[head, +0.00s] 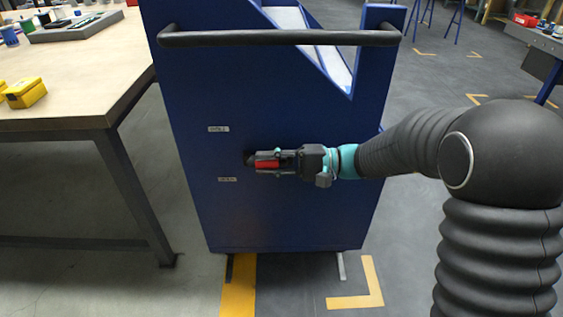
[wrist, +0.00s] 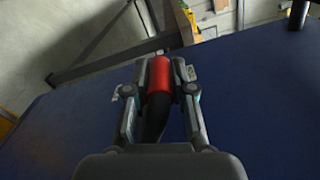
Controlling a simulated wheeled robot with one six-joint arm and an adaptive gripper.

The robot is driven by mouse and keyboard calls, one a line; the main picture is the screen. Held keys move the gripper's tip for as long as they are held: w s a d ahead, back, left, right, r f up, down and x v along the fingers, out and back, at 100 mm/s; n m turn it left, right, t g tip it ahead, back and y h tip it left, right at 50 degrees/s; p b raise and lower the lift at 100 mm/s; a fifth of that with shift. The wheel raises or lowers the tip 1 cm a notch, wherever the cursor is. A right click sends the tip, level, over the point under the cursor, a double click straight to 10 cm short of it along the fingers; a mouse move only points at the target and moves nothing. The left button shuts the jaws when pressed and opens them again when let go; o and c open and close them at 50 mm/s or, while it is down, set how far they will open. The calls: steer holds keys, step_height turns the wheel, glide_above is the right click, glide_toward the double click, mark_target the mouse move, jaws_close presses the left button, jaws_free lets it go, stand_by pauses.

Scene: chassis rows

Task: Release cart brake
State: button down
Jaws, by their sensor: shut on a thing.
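The blue cart (head: 285,215) stands upright in front of me in the head view, with a black push bar (head: 280,38) across its top. On its flat face is the brake lever, with a red grip (head: 267,163). My gripper (head: 270,162) is shut on this lever, between two small white labels, one above and one below. In the wrist view the red grip of the brake lever (wrist: 160,75) lies between the two fingers of my gripper (wrist: 160,80), and its black shaft runs back toward the palm. The label text is too small to read surely.
A wooden-topped workbench (head: 75,85) stands close on the left, with yellow boxes (head: 24,92) on it. Yellow floor markings (head: 362,287) lie near the cart's foot. Another bench (head: 540,40) is at the far right. Floor right of the cart is open.

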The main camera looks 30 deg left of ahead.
steer(key=shift+w+a+r, duration=0.1)
steer(key=shift+a+r, duration=0.05)
steer(key=shift+r, duration=0.1)
stand_by(0.3)
steer(key=c, duration=1)
jaws_free()
steer(key=shift+f, duration=0.1)
steer(key=v, duration=1.2)
